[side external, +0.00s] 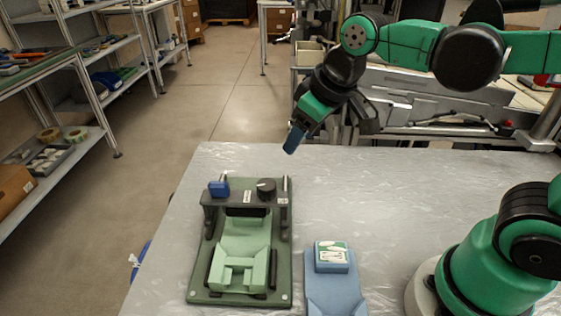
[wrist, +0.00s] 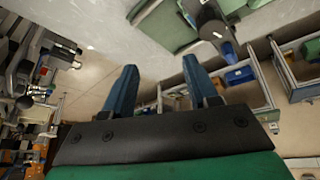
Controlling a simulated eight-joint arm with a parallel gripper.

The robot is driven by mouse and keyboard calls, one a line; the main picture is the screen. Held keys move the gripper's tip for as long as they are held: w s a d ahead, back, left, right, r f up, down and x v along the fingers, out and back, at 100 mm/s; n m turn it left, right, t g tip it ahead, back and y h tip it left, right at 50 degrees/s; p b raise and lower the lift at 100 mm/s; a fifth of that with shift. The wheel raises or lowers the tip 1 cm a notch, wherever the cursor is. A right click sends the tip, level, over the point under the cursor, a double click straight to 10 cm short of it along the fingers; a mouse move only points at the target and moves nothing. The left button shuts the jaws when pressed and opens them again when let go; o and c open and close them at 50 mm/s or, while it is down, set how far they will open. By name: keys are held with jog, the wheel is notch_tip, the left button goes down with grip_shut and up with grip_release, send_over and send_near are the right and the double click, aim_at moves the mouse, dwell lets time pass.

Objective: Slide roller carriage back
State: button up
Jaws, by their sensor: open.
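The green tape device (side external: 200,285) lies on the table. A dark grey crosspiece, which looks like the roller carriage (side external: 232,201), spans its far end on metal rails. It carries a blue block (side external: 218,188) at the left and a black knob (side external: 266,185) at the right. A pale green cradle (side external: 240,262) fills the near half. My gripper (side external: 293,143) hangs in the air beyond and above the device's far right corner, touching nothing. In the wrist view my gripper (wrist: 160,75) has two blue fingers apart and empty; part of the carriage (wrist: 205,17) shows at the top.
A blue stand (side external: 335,293) with a green-and-white labelled block (side external: 332,257) is right of the device. My base is at the far right. The grey table (side external: 380,190) is clear between them and behind. Shelves (side external: 90,90) stand off the table at left.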

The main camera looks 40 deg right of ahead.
jog(key=w+a+n+g, duration=0.3)
jog(key=w+a+n, duration=0.15)
jog(key=a, duration=0.25)
jog(key=n+g, duration=0.2)
send_over(218, 181)
jog(key=shift+s+d+f, duration=0.15)
jog(key=shift+d+f, duration=0.15)
jog(key=shift+f, duration=0.3)
jog(key=shift+a+f+h, duration=0.15)
jog(key=shift+a+h, duration=0.15)
jog(key=shift+a+f, duration=0.1)
jog(key=shift+f, duration=2.75)
grip_shut()
